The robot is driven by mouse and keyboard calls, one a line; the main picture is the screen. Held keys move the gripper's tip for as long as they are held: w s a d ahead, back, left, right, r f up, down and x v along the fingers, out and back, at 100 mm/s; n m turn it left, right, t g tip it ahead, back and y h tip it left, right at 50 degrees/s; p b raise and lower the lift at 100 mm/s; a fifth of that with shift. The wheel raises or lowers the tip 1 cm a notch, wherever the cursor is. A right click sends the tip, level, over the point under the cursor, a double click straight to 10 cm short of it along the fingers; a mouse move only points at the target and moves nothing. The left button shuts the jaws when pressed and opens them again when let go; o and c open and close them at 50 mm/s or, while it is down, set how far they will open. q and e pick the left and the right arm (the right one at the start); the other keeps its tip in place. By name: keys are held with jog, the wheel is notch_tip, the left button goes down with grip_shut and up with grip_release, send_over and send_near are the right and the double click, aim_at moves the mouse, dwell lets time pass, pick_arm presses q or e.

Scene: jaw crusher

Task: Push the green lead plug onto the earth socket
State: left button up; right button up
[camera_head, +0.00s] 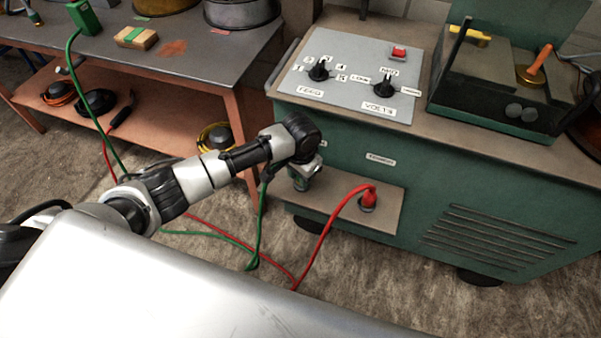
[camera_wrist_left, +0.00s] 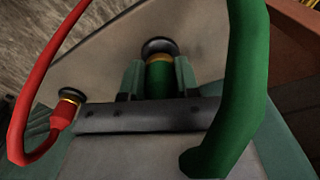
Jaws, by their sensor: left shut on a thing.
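My left gripper (camera_head: 305,172) is at the left part of the low shelf on the green machine's front. In the left wrist view its two fingers (camera_wrist_left: 159,80) are shut on the green lead plug (camera_wrist_left: 158,80), one on each side. The earth socket (camera_wrist_left: 158,46), a round black collar, lies straight ahead of the plug, with a brass ring (camera_wrist_left: 159,58) between them. I cannot tell whether the plug touches the socket or is fully seated. The green lead (camera_head: 262,225) hangs from the gripper and loops across the wrist view (camera_wrist_left: 240,90). My right gripper is not in view.
A red plug (camera_head: 368,196) stands in its socket on the same shelf (camera_head: 335,208), right of my gripper; its red lead (camera_head: 320,245) arches to the floor. Knobs (camera_head: 319,70) and a red button (camera_head: 399,53) are above. A bench (camera_head: 195,60) with a green clamp (camera_head: 84,17) stands left.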

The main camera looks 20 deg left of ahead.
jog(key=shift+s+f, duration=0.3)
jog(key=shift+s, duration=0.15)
pick_arm(q)
jog(key=shift+f, duration=0.2)
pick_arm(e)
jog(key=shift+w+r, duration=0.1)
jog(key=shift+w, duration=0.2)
pick_arm(q)
jog(key=shift+f, duration=0.3)
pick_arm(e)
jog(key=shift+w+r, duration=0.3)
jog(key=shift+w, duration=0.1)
pick_arm(q)
jog(key=shift+f, duration=0.1)
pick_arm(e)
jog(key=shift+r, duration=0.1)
pick_arm(q)
jog(key=o, duration=1)
jog(key=shift+c, duration=0.2)
